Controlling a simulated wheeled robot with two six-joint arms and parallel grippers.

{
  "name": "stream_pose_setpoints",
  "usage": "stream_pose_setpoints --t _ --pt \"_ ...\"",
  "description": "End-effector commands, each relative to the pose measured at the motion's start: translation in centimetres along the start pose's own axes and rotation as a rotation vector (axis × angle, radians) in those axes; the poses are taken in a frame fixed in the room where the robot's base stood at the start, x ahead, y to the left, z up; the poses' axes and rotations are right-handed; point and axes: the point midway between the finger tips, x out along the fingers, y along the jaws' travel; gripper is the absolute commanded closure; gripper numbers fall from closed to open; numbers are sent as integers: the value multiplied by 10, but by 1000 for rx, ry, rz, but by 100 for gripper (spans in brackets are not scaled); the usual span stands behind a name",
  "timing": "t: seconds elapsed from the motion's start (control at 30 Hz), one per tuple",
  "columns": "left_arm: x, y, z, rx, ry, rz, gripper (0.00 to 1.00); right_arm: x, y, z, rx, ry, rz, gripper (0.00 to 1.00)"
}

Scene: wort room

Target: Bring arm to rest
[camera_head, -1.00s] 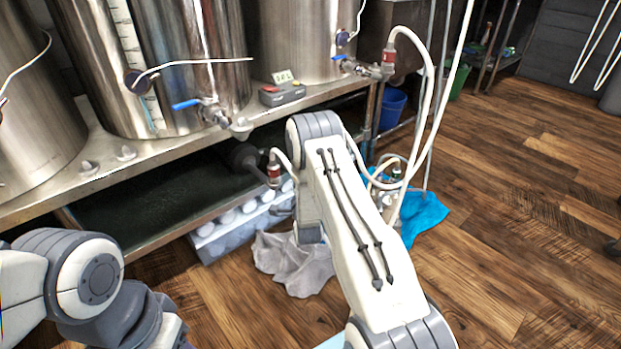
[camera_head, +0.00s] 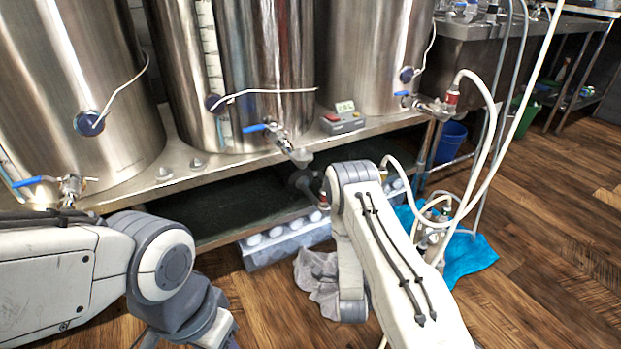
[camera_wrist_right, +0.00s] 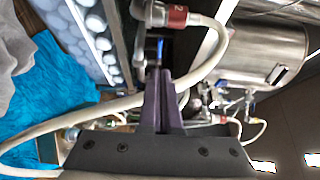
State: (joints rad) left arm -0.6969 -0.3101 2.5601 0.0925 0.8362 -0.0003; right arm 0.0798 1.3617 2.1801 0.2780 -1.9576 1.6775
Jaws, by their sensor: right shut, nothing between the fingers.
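My right arm (camera_head: 400,265) reaches out from the bottom of the head view, and its wrist part bends down over the grey cloth. Its gripper is hidden in that view. In the right wrist view my right gripper (camera_wrist_right: 163,98) has its dark fingers together with nothing between them. A white hose (camera_wrist_right: 200,75) passes close behind the fingers. My left arm (camera_head: 150,265) comes in from the left, bent downward. Its gripper is outside the frame.
Steel tanks (camera_head: 245,60) with blue-handled valves stand on a steel bench (camera_head: 180,175). A grey box (camera_head: 343,121) sits on the bench. Below are a crate (camera_head: 290,243), a grey cloth (camera_head: 316,280) and a blue cloth (camera_head: 470,256). White hoses (camera_head: 489,150) hang close right of my right arm. Wooden floor is open at right.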

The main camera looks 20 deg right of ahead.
Motion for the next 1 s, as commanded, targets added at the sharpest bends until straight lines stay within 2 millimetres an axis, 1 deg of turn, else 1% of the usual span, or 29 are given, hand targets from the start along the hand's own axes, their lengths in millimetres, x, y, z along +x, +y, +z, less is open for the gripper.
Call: stream_pose_setpoints --t 0.07,0.13,0.17,0.23,0.27,0.37,0.4,0.47,0.5,0.57,0.6,0.67,0.73,0.77,0.8,0.87,0.9,0.97,1.0 --pt "0 0 0 0 0 0 50 0 -1 1 -2 -1 2 100" --pt "-2 0 0 0 0 0 50 4 -5 6 -16 -9 19 100" --pt "-3 0 0 0 0 0 50 6 -8 10 -28 -17 31 100" --pt "-7 0 0 0 0 0 50 13 -18 27 -73 -47 79 100" --pt "-9 1 0 0 0 0 50 16 -24 36 -100 -65 107 100" --pt "-16 1 -1 0 0 0 50 20 -46 76 -221 -159 220 100" --pt "-20 1 -1 0 0 0 50 18 -55 93 -280 -206 268 100" --pt "-24 2 -1 0 0 0 50 9 -69 118 -371 -286 336 100" --pt "-27 2 -1 0 0 0 50 0 -78 134 -434 -345 378 100" --pt "-31 2 -2 0 0 0 50 -17 -93 156 -531 -438 434 100" --pt "-34 2 -2 0 0 0 50 -30 -103 169 -599 -504 468 100" --pt "-38 3 -2 0 0 0 50 -55 -118 186 -702 -610 512 100" --pt "-43 3 -2 0 0 0 50 -87 -137 202 -827 -741 551 100" --pt "-45 3 -2 0 0 0 50 -103 -145 206 -882 -800 565 100" --pt "-48 4 -3 0 0 0 50 -124 -156 211 -955 -879 578 100" --pt "-52 4 -3 0 0 0 50 -158 -172 214 -1067 -1002 593 100" --pt "-55 4 -3 0 0 0 50 -181 -183 214 -1142 -1086 598 100" --pt "-59 4 -3 0 0 0 50 -214 -198 208 -1253 -1210 599 100" --pt "-61 4 -3 0 0 0 50 -236 -208 203 -1318 -1290 597 100"
